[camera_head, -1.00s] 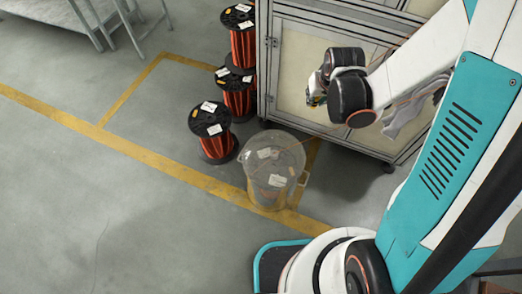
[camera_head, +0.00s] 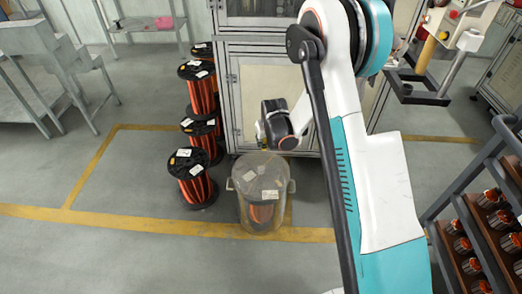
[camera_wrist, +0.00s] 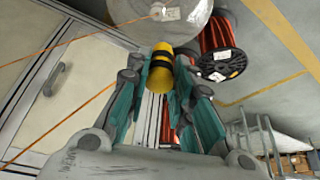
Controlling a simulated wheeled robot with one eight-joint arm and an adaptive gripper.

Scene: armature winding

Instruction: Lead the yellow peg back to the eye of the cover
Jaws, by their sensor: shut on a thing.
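In the wrist view my gripper (camera_wrist: 164,68) is shut on the yellow peg (camera_wrist: 160,77), a yellow cylinder with a dark band. The clear cover (camera_wrist: 192,14) is beyond the fingertips at the top. A small pale spot that may be its eye (camera_wrist: 156,12) shows there, with a thin orange wire (camera_wrist: 75,38) running from it to the left. In the head view the clear cover (camera_head: 250,208) stands upright on the floor over a copper spool. My gripper (camera_head: 262,136) is above and behind it, beside the cabinet, with the peg mostly hidden.
Stacked copper wire spools (camera_head: 198,95) and a single spool (camera_head: 194,188) stand left of the cover. The cabinet (camera_head: 248,100) is close behind my gripper. A rack of parts (camera_head: 470,215) stands at right. Floor at front left is clear.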

